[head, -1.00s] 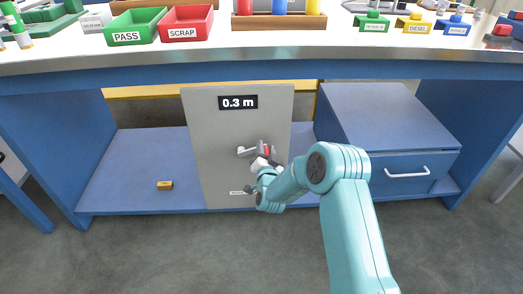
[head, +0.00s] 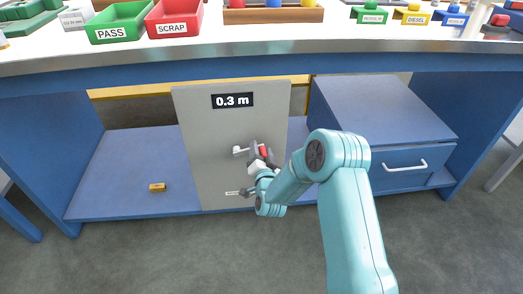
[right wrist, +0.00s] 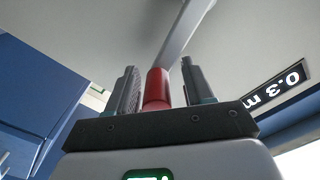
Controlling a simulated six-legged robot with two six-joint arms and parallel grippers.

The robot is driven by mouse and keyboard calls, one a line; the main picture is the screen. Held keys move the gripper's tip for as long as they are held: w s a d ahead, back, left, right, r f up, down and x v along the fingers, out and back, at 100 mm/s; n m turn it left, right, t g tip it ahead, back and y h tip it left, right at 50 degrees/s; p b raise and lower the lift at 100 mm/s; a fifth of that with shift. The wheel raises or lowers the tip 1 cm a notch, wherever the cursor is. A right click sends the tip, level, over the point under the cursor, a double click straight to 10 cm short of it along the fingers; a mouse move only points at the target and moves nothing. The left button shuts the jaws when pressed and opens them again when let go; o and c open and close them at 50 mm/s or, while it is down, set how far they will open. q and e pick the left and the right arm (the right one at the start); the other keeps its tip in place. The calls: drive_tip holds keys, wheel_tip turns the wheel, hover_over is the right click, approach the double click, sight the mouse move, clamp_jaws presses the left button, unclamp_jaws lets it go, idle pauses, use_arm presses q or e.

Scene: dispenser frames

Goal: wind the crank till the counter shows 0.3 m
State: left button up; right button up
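The grey dispenser panel (head: 205,140) stands upright under the bench. Its black counter (head: 232,100) reads 0.3 m; the same counter shows upside down in the right wrist view (right wrist: 274,88). The light grey crank arm (right wrist: 184,35) ends in a red handle (head: 264,151), right of the hub in the head view. My right gripper (head: 262,152) is at the handle. In the right wrist view the red handle (right wrist: 157,88) stands between my two dark fingers, with a gap on each side, so the gripper is open around it. My left gripper is out of view.
A blue drawer unit (head: 385,110) stands right of the panel. A small yellow-brown block (head: 157,187) lies on the blue lower shelf (head: 120,195). The benchtop above holds a green PASS tray (head: 118,32), a red SCRAP tray (head: 173,27) and several coloured items. Floor in front is clear.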

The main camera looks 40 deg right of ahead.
drive_tip(key=shift+s+r, duration=0.15)
drive_tip(key=shift+r, duration=0.1)
drive_tip(key=p+v, duration=0.3)
drive_tip(key=v, duration=1.3)
drive_tip(key=shift+s+f, duration=0.15)
drive_tip(key=shift+f, duration=0.05)
